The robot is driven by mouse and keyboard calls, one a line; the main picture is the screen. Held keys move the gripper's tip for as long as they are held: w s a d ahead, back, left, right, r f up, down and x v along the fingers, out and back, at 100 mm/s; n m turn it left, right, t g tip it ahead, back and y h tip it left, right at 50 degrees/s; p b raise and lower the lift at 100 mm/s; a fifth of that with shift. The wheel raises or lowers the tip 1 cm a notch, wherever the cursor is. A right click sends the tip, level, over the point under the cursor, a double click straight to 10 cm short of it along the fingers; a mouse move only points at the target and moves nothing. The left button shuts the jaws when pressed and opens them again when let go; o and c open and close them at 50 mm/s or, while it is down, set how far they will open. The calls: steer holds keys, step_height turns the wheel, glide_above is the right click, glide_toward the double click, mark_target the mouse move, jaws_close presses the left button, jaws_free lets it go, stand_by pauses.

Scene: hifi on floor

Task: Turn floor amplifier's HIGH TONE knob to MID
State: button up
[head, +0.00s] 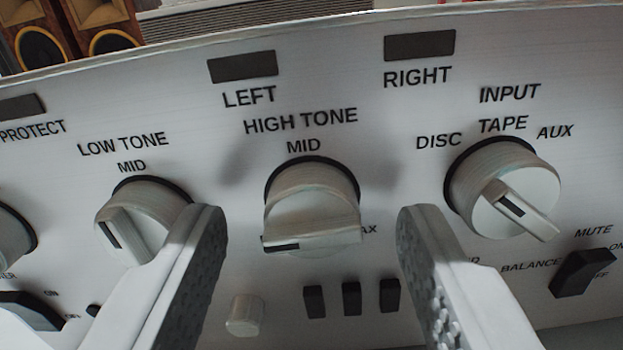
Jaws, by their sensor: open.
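The amplifier's pale front panel (400,210) fills the view, slightly tilted. The HIGH TONE knob (312,205) is a round silver knob in the middle, below the HIGH TONE and MID labels. Its raised grip bar lies nearly level, with the dark pointer mark at its left end, so it points left and not up at MID. My gripper (309,222) is open, with one grey ridged finger on each side of the knob and a gap to it on both sides. The fingers appear apart from the knob; their exact depth is hard to tell.
The LOW TONE knob (145,220) is close by my left finger, and the INPUT knob (502,188) is right of my right finger. Small black buttons (351,299) and a small round knob (245,315) sit below. Wooden speakers (75,30) stand behind the amplifier.

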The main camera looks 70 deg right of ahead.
steer(key=shift+w+d, duration=0.15)
steer(key=shift+d, duration=0.25)
steer(key=c, duration=1)
steer(key=shift+o, duration=0.2)
steer(key=shift+m, duration=0.3)
